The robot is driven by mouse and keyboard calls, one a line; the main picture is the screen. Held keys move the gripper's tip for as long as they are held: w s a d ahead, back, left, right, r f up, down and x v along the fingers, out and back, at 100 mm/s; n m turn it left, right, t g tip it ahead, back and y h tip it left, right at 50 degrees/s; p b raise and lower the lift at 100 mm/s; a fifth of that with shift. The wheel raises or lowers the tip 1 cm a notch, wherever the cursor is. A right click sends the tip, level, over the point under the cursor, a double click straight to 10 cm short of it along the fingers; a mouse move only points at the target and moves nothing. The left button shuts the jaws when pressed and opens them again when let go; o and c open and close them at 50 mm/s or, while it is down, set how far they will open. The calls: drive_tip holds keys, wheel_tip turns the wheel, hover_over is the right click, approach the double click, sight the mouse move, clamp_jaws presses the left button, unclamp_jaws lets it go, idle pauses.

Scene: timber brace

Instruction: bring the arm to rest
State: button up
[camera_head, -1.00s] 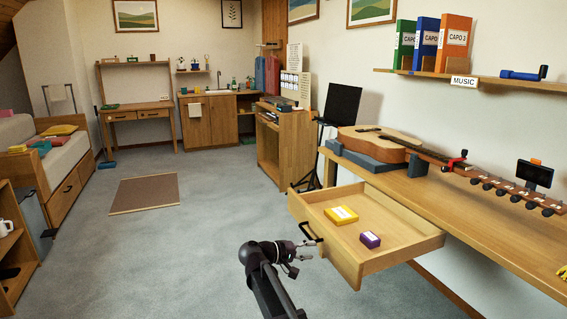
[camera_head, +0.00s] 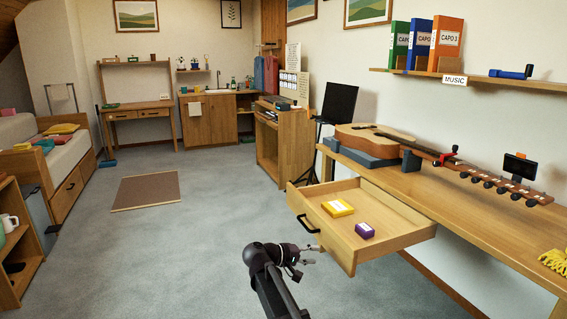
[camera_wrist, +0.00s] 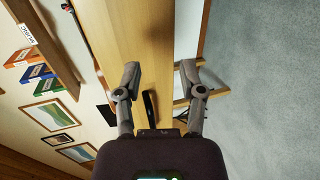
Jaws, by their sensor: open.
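My gripper (camera_head: 308,256) is in the lower middle of the head view, in front of and below the open drawer (camera_head: 392,247), apart from it. The drawer is pulled out from under the wooden desk and has a black handle (camera_head: 308,223) on its front. In the wrist view my gripper (camera_wrist: 160,72) shows two spread fingers with nothing between them but the wooden surface beyond. A dark bar that looks like the handle (camera_wrist: 150,106) shows there too. A yellow box (camera_head: 338,208) and a purple box (camera_head: 364,230) lie in the drawer.
A guitar (camera_head: 375,140) rests on a grey support on the desk (camera_head: 470,215), with a red capo on its neck. A shelf (camera_head: 500,86) with binders hangs above. Yellow gloves (camera_head: 554,262) lie at the desk's right. Open grey carpet (camera_head: 150,245) lies to the left.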

drive_tip(key=s+d+f+m+g+y+p, duration=0.1)
drive_tip(key=s+d+f+m+g+y, duration=0.1)
drive_tip(key=s+d+f+g+y, duration=0.45)
drive_tip(key=shift+s+d+f+m+t+y+p, duration=0.45)
drive_tip(key=shift+s+f+y, duration=1.05)
drive_tip(key=shift+s, duration=2.25)
drive_tip(key=shift+s+d+f+m+t+y+p, duration=0.1)
drive_tip(key=shift+s+d+f+m+y+p, duration=0.5)
drive_tip(key=shift+s+y, duration=2.4)
wheel_tip(320, 180, up, 38)
drive_tip(key=s+h+p, duration=0.1)
drive_tip(key=p, duration=3.6)
drive_tip(key=shift+h+p, duration=0.35)
drive_tip(key=shift+s+a+f, duration=0.1)
